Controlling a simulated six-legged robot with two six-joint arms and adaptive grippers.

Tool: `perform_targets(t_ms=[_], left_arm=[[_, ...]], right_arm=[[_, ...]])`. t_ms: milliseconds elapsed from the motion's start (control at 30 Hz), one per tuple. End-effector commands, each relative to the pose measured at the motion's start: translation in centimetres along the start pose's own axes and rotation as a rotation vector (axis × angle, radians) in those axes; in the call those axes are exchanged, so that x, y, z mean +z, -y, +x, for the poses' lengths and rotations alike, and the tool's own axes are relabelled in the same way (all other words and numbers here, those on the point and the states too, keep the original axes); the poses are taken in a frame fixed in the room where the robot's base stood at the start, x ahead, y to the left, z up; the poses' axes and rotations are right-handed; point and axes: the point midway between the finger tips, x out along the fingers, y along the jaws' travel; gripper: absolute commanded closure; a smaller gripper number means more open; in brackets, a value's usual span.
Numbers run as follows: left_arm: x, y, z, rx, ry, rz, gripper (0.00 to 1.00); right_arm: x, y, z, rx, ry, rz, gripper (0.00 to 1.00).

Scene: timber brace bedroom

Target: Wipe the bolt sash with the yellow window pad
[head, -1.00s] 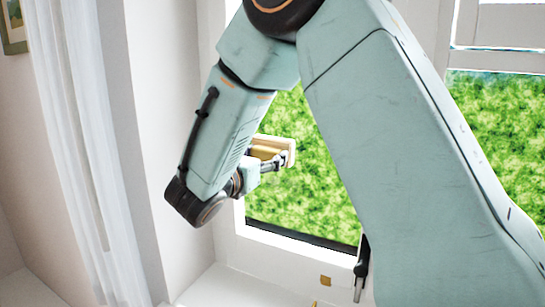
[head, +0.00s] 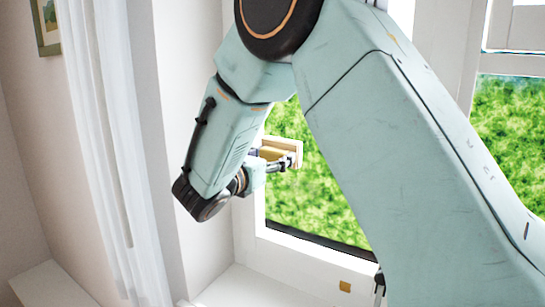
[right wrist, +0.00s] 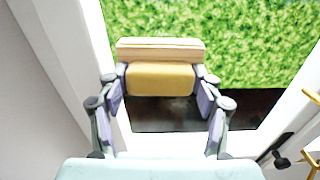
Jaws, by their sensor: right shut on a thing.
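My right gripper (head: 280,163) is shut on the yellow window pad (right wrist: 160,80), which has a pale wooden back (right wrist: 160,50). The fingers grip the pad at its two sides in the right wrist view. I cannot tell whether the pad touches the pane. My left gripper is out of view.
A dark handle (right wrist: 281,158) is at the lower right in the right wrist view. A small brass piece (head: 345,286) is on the white frame below the pane. A white curtain (head: 115,150) hangs to the left, beside the white window reveal (head: 185,120).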

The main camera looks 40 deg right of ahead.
Motion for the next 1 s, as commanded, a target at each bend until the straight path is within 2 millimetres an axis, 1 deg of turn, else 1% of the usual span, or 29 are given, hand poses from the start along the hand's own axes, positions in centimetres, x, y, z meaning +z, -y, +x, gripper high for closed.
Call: perform_targets(t_ms=[600, 733, 1000], left_arm=[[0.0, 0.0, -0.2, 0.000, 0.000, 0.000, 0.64], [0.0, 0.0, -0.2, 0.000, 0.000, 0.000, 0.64], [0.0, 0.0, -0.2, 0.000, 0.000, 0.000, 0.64]], right_arm=[[0.1, -0.1, -5.2, 0.003, 0.004, -0.001, 0.60], [0.1, 0.0, -5.8, 0.001, 0.002, 0.000, 0.60], [0.0, 0.0, -5.9, 0.000, 0.001, 0.000, 0.60]])
